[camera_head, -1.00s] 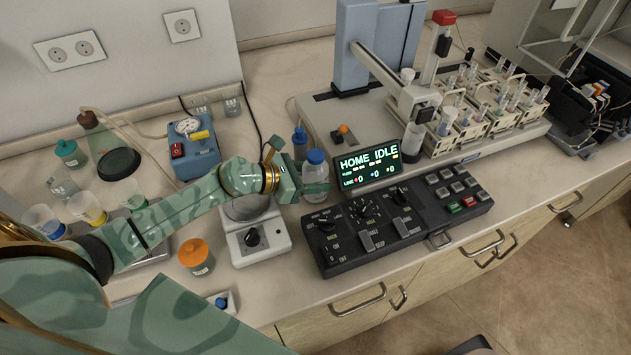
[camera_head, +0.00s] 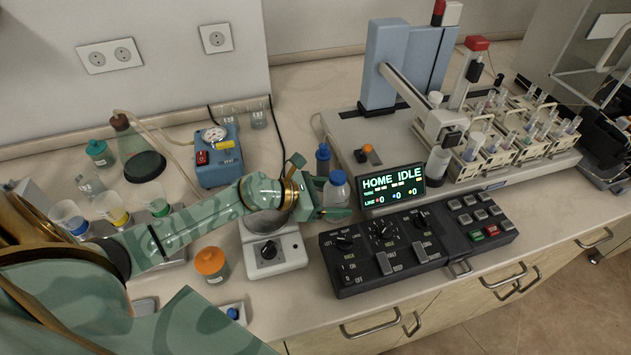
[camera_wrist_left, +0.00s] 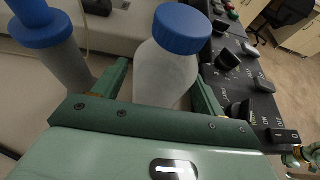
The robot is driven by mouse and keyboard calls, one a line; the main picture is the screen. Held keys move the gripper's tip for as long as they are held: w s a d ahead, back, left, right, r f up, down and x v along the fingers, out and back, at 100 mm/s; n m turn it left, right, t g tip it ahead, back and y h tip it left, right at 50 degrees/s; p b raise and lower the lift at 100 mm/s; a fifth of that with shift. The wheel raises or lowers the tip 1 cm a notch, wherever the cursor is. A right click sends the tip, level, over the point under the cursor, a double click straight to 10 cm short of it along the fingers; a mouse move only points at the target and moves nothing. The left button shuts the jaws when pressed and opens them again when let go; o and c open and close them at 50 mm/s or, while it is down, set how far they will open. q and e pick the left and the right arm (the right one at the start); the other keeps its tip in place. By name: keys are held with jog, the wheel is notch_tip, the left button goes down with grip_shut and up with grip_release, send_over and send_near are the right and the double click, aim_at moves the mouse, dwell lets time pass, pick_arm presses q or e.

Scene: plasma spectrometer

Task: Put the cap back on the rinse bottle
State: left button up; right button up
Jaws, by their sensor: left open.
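A clear bottle with a blue cap (camera_head: 338,178) stands on the bench just left of the display. In the left wrist view its pale body (camera_wrist_left: 165,78) is between my fingers, and the blue cap (camera_wrist_left: 181,28) sits on its top, above finger level. I cannot tell how firmly the cap is seated. My left gripper (camera_head: 333,212) is open around the bottle's body, with a gap visible at the left finger (camera_wrist_left: 118,80). A small blue piece (camera_head: 233,313) lies in a white tray at the bench's front.
The black control panel (camera_head: 345,270) and display (camera_head: 391,186) are close on the right. A white hotplate-like device (camera_head: 268,256) is below my wrist; an orange-lidded jar (camera_head: 211,264) is nearer.

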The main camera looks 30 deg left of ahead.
pick_arm(q)
jog(key=v, duration=1.1)
jog(key=shift+s+a, duration=0.1)
jog(key=shift+s, duration=0.1)
